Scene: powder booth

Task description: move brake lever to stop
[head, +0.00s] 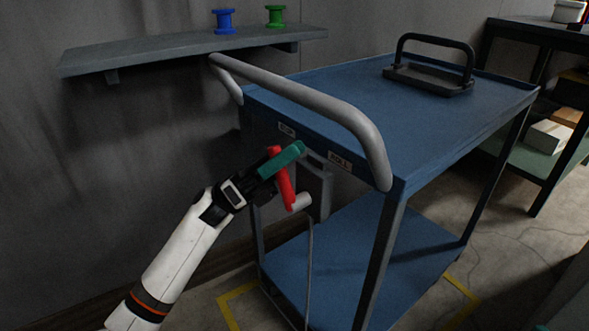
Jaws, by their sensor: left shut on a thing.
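A blue cart (440,118) stands in the middle with a grey push handle (320,100) at its near end. The red brake lever (287,190) is below the handle, beside a grey box under the top shelf. Its upper end leans to the left, towards the left small label (287,129); a second label (339,162) is further right. The lettering is too blurred to read surely. My left gripper (284,160) is shut on the upper part of the lever, its teal fingers partly hiding it. My right gripper is not in view.
A wall shelf (190,48) carries a blue spool (225,22) and a green spool (275,16). A black handled frame (430,78) sits on the cart top. The cart's lower shelf (350,250) is bare. A dark rack stands at the right.

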